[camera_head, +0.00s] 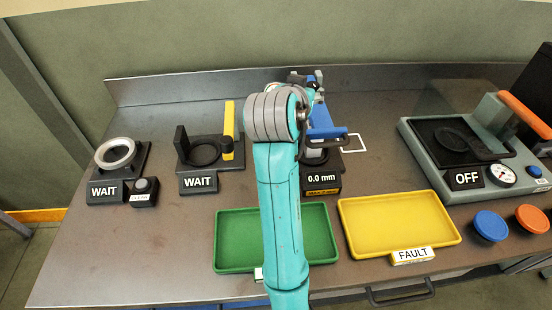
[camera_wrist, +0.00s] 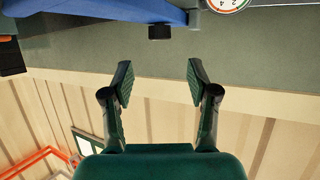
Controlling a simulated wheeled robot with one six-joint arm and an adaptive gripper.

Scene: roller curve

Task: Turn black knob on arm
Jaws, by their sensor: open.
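In the wrist view a small black knob (camera_wrist: 160,31) sticks out from the edge of a blue arm (camera_wrist: 110,9). My gripper (camera_wrist: 159,75) is open and empty, its two dark fingers spread apart. In that picture the knob lies beyond the fingertips, roughly centred between them, and is not touched. In the head view the blue arm (camera_head: 321,118) stands behind my teal arm, above the box reading 0.0 mm (camera_head: 318,178). My arm hides part of this station, and I cannot make out the knob or my fingers clearly there.
A round dial (camera_wrist: 226,3) shows beside the blue arm. A green tray (camera_head: 235,225) and a yellow tray (camera_head: 400,220) lie in front. Two WAIT fixtures (camera_head: 105,190) (camera_head: 198,182) stand left; a grey machine reading OFF (camera_head: 466,179) stands right, with blue (camera_head: 490,226) and orange (camera_head: 532,218) discs before it.

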